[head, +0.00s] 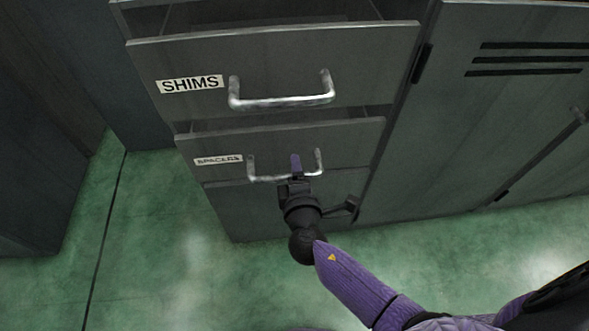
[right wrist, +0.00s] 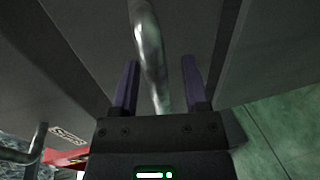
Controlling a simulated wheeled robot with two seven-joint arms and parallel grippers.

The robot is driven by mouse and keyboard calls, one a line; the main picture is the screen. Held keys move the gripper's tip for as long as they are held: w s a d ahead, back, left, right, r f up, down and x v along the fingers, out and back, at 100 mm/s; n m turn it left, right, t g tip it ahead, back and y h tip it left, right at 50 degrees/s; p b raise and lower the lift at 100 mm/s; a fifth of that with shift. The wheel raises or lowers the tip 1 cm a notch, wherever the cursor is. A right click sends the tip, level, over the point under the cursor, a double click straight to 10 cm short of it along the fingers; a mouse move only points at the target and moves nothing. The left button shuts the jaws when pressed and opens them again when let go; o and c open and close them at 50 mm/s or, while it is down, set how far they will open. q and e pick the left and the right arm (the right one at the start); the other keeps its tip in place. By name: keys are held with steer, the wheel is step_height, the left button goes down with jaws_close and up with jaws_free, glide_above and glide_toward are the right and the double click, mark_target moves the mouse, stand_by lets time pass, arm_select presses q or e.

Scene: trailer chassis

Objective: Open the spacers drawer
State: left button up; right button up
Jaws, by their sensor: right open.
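The spacers drawer (head: 222,148), a grey front with a "SPACERS" label, sits below the shims drawer in the head view. It stands partly out, with a dark gap behind its top edge. Its metal handle (head: 252,170) is a U-shaped bar. My right gripper (head: 297,165) is at this handle, reaching up from below. In the right wrist view the handle bar (right wrist: 149,50) runs between the two purple fingers of the open gripper (right wrist: 158,85), with space visible on both sides. Whether a finger touches the bar cannot be told. My left gripper is not in view.
The shims drawer (head: 375,58), with its own handle (head: 283,102), also stands out directly above. A grey cabinet (head: 500,110) with vents stands close on the right. Another dark cabinet stands on the left. Green floor (head: 160,220) in front is clear.

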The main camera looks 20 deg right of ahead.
steer(key=shift+w+d, duration=0.1)
steer(key=shift+w, duration=0.3)
jaws_close()
stand_by(0.8)
stand_by(0.3)
